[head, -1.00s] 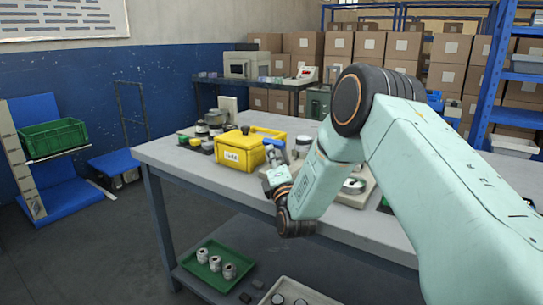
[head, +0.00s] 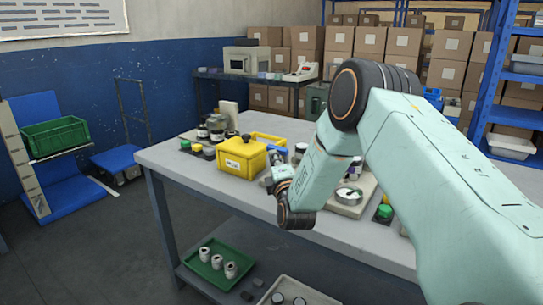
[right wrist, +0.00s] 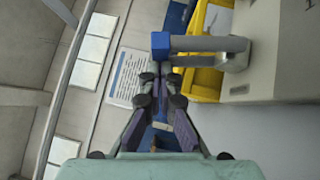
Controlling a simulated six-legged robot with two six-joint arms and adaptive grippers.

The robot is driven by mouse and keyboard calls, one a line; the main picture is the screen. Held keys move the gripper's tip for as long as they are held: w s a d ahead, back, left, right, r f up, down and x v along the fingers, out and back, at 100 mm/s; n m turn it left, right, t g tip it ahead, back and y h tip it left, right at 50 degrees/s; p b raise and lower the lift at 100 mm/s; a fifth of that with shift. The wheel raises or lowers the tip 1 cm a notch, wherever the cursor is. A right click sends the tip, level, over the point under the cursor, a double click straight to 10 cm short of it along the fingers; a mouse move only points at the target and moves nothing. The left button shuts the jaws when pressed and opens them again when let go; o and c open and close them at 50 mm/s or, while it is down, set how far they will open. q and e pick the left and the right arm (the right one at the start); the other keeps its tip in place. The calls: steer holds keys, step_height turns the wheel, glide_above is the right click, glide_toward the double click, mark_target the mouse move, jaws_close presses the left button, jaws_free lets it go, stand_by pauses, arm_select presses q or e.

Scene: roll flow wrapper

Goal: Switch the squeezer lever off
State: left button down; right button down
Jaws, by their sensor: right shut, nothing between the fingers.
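The squeezer lever shows in the right wrist view as a grey bar (right wrist: 208,44) with a blue end (right wrist: 160,45). It reaches left from a pale grey body (right wrist: 275,48). My right gripper (right wrist: 160,78) is shut and empty, with its fingertips just below the blue end in that picture; I cannot tell whether they touch it. In the head view a small blue piece (head: 277,149) shows just above my right gripper (head: 273,170), beside the yellow box (head: 238,160). My right arm hides much of the squeezer there. My left gripper is out of view.
Dark jars (head: 216,125) stand behind the yellow box on the workbench (head: 190,165). A green tray (head: 212,272) is on the lower shelf.

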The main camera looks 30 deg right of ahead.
mark_target(281, 150)
steer(key=d+r+m+g+p, duration=0.1)
steer(key=p, duration=0.2)
steer(key=w+d+r+m+g+y+p, duration=0.1)
steer(key=m+p, duration=0.1)
steer(key=p, duration=0.2)
steer(key=shift+d+r+g, duration=0.1)
steer(key=shift+d+g, duration=0.2)
steer(key=shift+d, duration=0.05)
steer(key=shift+w+d+m+g+y+p, duration=0.35)
steer(key=shift+d+m+g+p, duration=0.35)
steer(key=shift+p, duration=0.55)
steer(key=shift+w+d+p, duration=0.2)
steer(key=shift+d+p, duration=0.2)
steer(key=shift+d, duration=0.05)
